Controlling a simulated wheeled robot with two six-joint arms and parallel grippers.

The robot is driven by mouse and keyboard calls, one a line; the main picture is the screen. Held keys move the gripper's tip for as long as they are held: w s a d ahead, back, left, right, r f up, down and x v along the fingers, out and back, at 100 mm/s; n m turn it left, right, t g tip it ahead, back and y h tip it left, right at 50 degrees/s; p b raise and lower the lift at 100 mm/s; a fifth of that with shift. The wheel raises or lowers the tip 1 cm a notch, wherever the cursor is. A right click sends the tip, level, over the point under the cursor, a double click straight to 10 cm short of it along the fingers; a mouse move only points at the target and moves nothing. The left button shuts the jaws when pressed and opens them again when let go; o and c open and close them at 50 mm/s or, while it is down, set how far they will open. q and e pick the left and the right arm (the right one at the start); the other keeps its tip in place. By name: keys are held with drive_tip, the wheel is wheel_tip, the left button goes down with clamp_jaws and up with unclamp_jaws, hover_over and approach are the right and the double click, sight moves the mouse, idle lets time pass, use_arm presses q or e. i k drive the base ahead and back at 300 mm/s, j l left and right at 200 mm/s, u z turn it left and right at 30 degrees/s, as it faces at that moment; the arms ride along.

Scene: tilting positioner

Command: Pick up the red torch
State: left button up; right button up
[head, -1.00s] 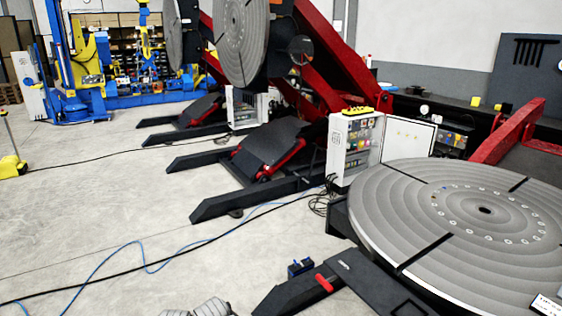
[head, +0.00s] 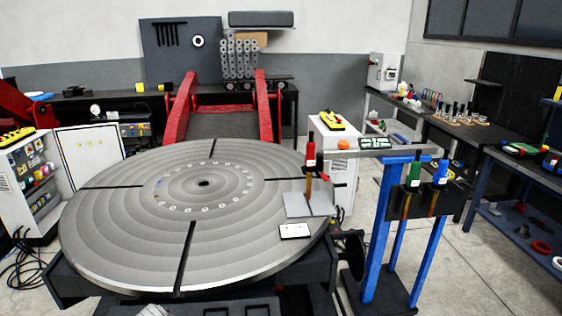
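The red torch (head: 310,152) is upright in the head view, right of centre. Its red handle points up and its brown lower end points down. A green torch (head: 414,170) and a blue torch (head: 440,172) hang upright in a dark holder at the stand's right side. Neither of my grippers shows.
The large round turntable (head: 120,235) fills the left and middle. A white card (head: 295,231) lies near its rim. The stand's blue legs (head: 379,240) rise from a dark base. A blue-framed workbench (head: 515,235) is at the right, with open floor between it and the stand.

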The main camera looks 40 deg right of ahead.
sight(310, 167)
drive_tip(key=i+z, duration=0.1)
drive_tip(key=z, duration=0.3)
drive_tip(key=i+l+z, duration=0.1)
drive_tip(key=z, duration=0.3)
drive_tip(key=i+z, duration=0.15)
drive_tip(key=z, duration=0.25)
drive_tip(key=i+j+z, duration=0.1)
drive_tip(key=z, duration=0.3)
drive_tip(key=i+j+z, duration=0.1)
drive_tip(key=z, duration=0.3)
drive_tip(key=i+j+z, duration=0.15)
drive_tip(key=z, duration=0.15)
drive_tip(key=i+j+z, duration=0.2)
drive_tip(key=z, duration=0.15)
drive_tip(key=i, duration=0.1)
